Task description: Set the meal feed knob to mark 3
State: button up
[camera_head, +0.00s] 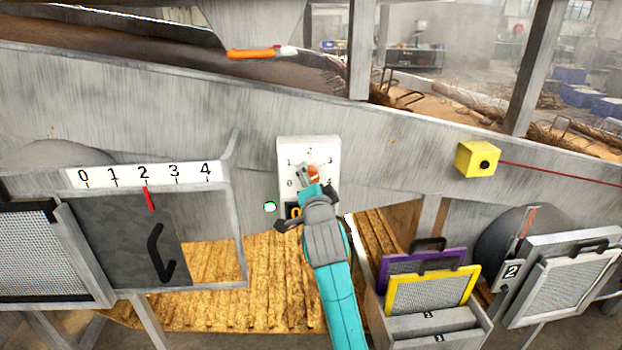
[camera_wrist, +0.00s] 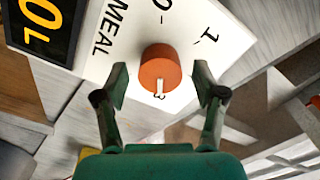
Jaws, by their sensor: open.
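The meal feed knob (camera_wrist: 160,66) is an orange-red round knob on a white dial plate (camera_head: 290,147). In the wrist view its white pointer line aims down at a mark that looks like 3, partly covered by the knob. MEAL, 0 and 1 are readable there; the 2 is hidden. My gripper (camera_wrist: 160,85) is open, a finger on each side of the knob in the picture, with a visible gap on both sides. I cannot tell how deep the fingertips reach. In the head view my gripper covers much of the knob (camera_head: 314,171).
A display with a yellow digit (camera_wrist: 42,15) sits beside the dial. A 0–4 scale (camera_head: 145,174) with a red pointer is at left. A yellow box (camera_head: 477,160) with a red cord is at right. Framed screens (camera_head: 430,290) stand in a rack below right.

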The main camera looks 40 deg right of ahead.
jog(key=v, duration=1)
jog(key=shift+s+a, duration=0.25)
jog(key=shift+s, duration=0.1)
jog(key=shift+f, duration=0.1)
jog(key=s+a+f+n+y, duration=0.3)
jog(key=s+a+f+n, duration=0.3)
jog(key=f, duration=0.4)
jog(key=s+a+f+n+y, duration=0.35)
jog(key=s+a+f, duration=0.4)
jog(key=f, duration=0.35)
jog(key=s+a+f+n+y, duration=0.1)
jog(key=s+a+n, duration=0.2)
jog(key=s, duration=1)
jog(key=s+a+f+n+y, duration=0.2)
jog(key=s+n, duration=0.3)
jog(key=s, duration=0.8)
jog(key=shift+s+a+f, duration=0.3)
jog(key=shift+a, duration=0.45)
